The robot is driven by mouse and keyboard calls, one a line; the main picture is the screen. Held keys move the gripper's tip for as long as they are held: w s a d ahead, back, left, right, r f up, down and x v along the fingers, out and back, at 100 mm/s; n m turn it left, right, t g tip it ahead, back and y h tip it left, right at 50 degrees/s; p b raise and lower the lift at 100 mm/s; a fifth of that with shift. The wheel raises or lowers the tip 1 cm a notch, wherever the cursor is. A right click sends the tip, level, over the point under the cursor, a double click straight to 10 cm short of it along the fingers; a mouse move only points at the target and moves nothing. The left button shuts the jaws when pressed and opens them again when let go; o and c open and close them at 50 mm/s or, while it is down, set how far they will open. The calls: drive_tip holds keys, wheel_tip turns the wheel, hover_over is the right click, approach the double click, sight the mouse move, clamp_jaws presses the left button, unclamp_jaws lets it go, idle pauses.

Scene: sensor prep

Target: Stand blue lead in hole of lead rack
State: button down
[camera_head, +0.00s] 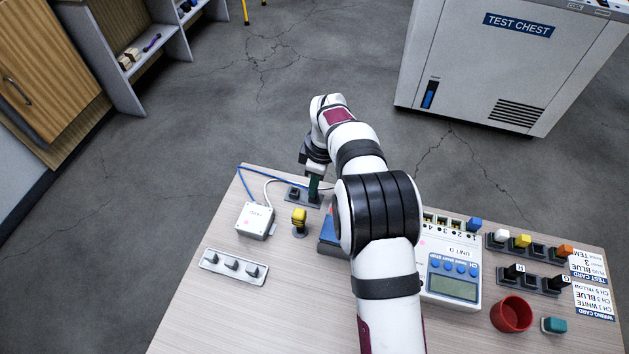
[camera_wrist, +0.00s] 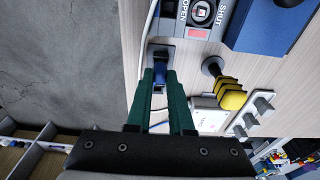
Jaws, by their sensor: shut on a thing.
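My gripper (camera_head: 314,190) points down near the far edge of the table. Its green fingers also show in the wrist view (camera_wrist: 163,88), shut on the blue lead (camera_wrist: 160,73), of which a small blue part shows between the fingertips. The lead is right at a black socket (camera_wrist: 160,52), and I cannot tell how deep it sits. A small dark rack (camera_head: 303,197), seemingly the lead rack, lies under the gripper. One black socket (camera_head: 294,193) stands empty on its left; the fingers cover the rest.
A three-switch strip (camera_head: 233,264) lies nearer. Unit D (camera_head: 450,270), plug racks and a red cup (camera_head: 511,314) are on the right. My arm hides the middle.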

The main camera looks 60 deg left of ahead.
drive_tip(key=shift+f, duration=0.35)
idle(0.8)
drive_tip(key=c, duration=0.7)
unclamp_jaws()
drive_tip(key=shift+o, duration=0.7)
drive_tip(key=shift+r, duration=3.55)
